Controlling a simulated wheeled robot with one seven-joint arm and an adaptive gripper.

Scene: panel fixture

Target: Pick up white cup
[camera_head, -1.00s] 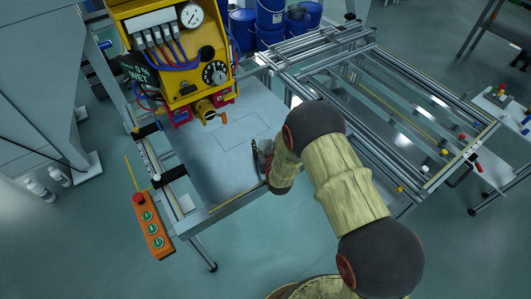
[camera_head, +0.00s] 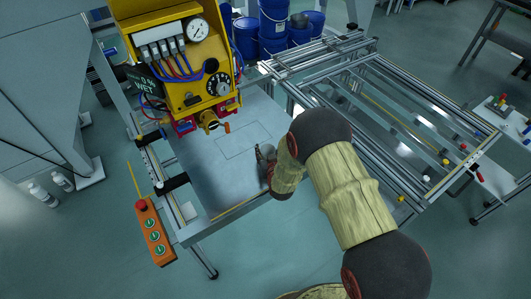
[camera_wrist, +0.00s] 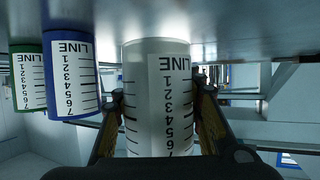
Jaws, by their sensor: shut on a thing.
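In the wrist view, which is upside down, the white cup (camera_wrist: 150,75) stands between the two fingers of my gripper (camera_wrist: 160,98). It is a pale cylinder with a printed "LINE" label and numbered scale. The fingers press on it from both sides, so my gripper is shut on it. Whether its base touches the grey surface is not clear. In the head view my gripper (camera_head: 265,156) is low over the grey panel table, and no cup can be made out there.
A blue cup (camera_wrist: 66,52) and a green cup (camera_wrist: 27,58) stand close on the left in the wrist view. In the head view, a yellow control box (camera_head: 180,70) rises behind the grey table (camera_head: 215,180). A metal rail frame (camera_head: 375,105) lies to the right.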

